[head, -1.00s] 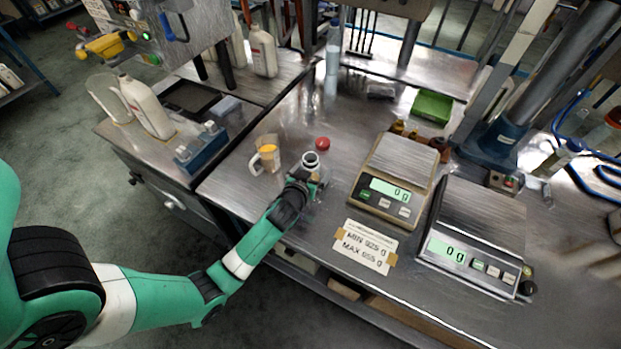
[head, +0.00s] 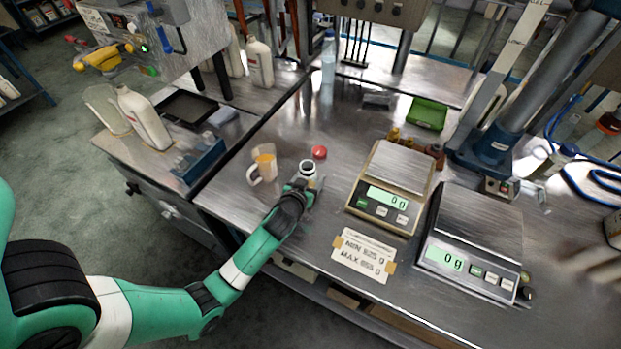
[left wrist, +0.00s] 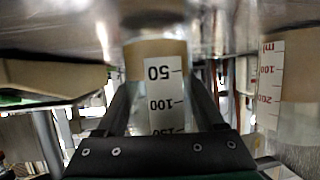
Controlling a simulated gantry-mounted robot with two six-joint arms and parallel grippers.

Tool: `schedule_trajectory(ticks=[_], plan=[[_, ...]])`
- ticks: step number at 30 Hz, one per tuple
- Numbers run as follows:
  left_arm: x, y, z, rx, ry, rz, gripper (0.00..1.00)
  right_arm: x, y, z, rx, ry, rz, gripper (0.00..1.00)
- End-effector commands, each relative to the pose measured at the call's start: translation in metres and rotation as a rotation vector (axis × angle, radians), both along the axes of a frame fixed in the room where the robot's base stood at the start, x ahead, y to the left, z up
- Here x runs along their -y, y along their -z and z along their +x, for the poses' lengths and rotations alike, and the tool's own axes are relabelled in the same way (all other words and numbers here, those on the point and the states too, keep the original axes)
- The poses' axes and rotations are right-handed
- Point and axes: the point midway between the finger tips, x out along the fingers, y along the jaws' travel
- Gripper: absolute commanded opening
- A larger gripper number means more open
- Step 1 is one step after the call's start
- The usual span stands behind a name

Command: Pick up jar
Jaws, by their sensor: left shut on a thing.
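The jar (head: 308,170) is a small clear vessel with an open, pale-rimmed mouth, upright near the table's left front. My left gripper (head: 300,186) is shut on it from the front. In the left wrist view the jar (left wrist: 158,75) fills the middle, with a white scale label reading 50, 100 and 150. Dark fingers of the left gripper (left wrist: 160,125) lie on both sides of it. I cannot tell whether its base is clear of the table. A red cap (head: 319,152) lies just behind the jar. My right gripper is not in view.
A handled measuring jug (head: 262,168) with amber contents stands close left of the jar; its scale shows in the left wrist view (left wrist: 271,75). Two scales (head: 387,198) (head: 452,258) reading 0 g stand to the right. A MIN/MAX sign (head: 364,255) lies in front. Small brown bottles (head: 394,137) stand behind the scales.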

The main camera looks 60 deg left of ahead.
Motion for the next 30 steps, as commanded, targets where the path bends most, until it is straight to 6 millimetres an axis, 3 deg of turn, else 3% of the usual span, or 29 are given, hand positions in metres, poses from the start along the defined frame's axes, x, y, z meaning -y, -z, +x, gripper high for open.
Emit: schedule_trajectory(ticks=[8, 23, 30], plan=[[0.0, -0.03, 0.0, 0.003, 0.001, 0.001, 0.12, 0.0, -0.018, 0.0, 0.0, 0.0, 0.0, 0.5], [0.041, -0.09, -0.031, 0.003, 0.003, 0.001, 0.12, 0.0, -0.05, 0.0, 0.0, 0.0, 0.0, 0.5], [0.07, -0.106, -0.053, -0.002, 0.004, 0.0, 0.12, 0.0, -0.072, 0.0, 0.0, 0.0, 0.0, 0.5]])
